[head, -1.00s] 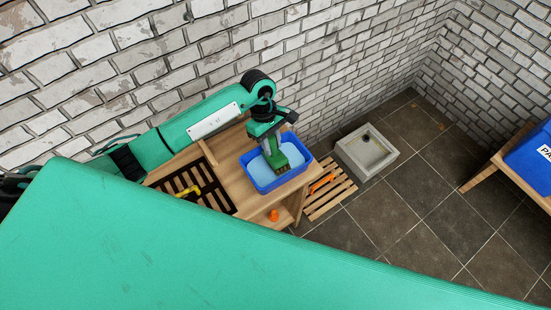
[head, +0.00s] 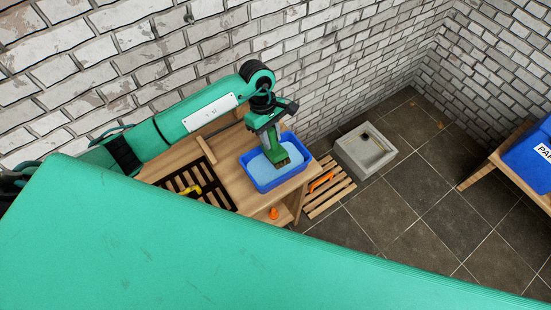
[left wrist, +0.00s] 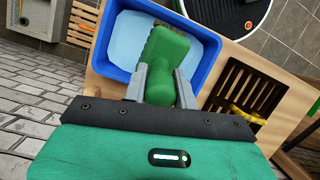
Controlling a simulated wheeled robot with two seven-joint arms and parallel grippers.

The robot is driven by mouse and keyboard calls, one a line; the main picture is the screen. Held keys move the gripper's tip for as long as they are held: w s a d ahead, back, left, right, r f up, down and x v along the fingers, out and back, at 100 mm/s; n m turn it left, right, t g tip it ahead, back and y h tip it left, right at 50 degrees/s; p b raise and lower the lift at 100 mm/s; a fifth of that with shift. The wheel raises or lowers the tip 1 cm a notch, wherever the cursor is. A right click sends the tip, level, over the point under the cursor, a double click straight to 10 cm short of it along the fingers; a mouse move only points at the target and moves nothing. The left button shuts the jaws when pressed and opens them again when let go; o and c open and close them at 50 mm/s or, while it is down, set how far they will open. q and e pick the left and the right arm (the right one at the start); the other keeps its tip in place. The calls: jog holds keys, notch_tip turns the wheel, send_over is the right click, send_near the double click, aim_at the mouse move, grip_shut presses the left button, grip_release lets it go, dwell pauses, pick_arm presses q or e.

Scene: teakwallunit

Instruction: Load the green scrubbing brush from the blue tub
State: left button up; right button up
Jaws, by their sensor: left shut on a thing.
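The green scrubbing brush (head: 272,141) is tilted over the blue tub (head: 286,183), with its brown bristle end low over the pale blue inside. My left gripper (head: 268,121) is shut on the brush near its handle. In the left wrist view the brush (left wrist: 166,50) lies between the two grey fingers of my left gripper (left wrist: 161,84), and the tub rim (left wrist: 213,48) is behind it. I cannot tell whether the bristles touch the tub's contents. My right gripper is not in view.
The tub stands on a wooden bench (head: 229,165). Left of it is a dark slatted rack (head: 178,182) with a yellow item (head: 190,191). A wooden slatted grate (head: 325,196) and a grey stone basin (head: 350,153) are to the right. A brick wall rises close behind.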

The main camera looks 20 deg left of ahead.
aim_at(272, 132)
pick_arm(q)
jog(key=shift+r+p, duration=0.6)
jog(key=shift+r, duration=1.4)
